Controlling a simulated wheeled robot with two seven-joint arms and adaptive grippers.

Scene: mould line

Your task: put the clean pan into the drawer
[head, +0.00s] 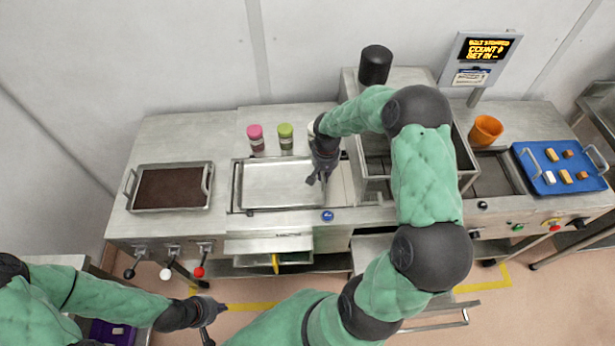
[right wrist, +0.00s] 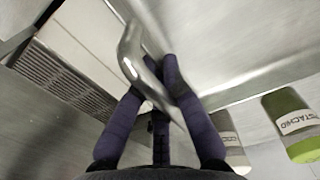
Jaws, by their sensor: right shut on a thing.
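The clean pan (head: 284,184) is a shallow, empty, bare metal pan lying level on the counter at the middle of the head view. My right gripper (head: 321,176) is at its right end, shut on the pan's handle. In the right wrist view, the fingers close around the shiny curved handle (right wrist: 132,55). The gripper hides that handle in the head view. My left gripper (head: 209,318) is low at the left, away from the counter, empty with fingers apart. A metal drawer with a bar handle (head: 440,325) seems pulled out at lower right, mostly hidden behind my right arm.
A pan of brown filling (head: 172,188) stands on the left counter. Pink-lidded (head: 256,138) and green-lidded (head: 286,137) jars stand behind the clean pan. An orange cup (head: 486,130) and a blue tray (head: 560,168) with several small pieces are at right. Levers (head: 166,272) stick out at front left.

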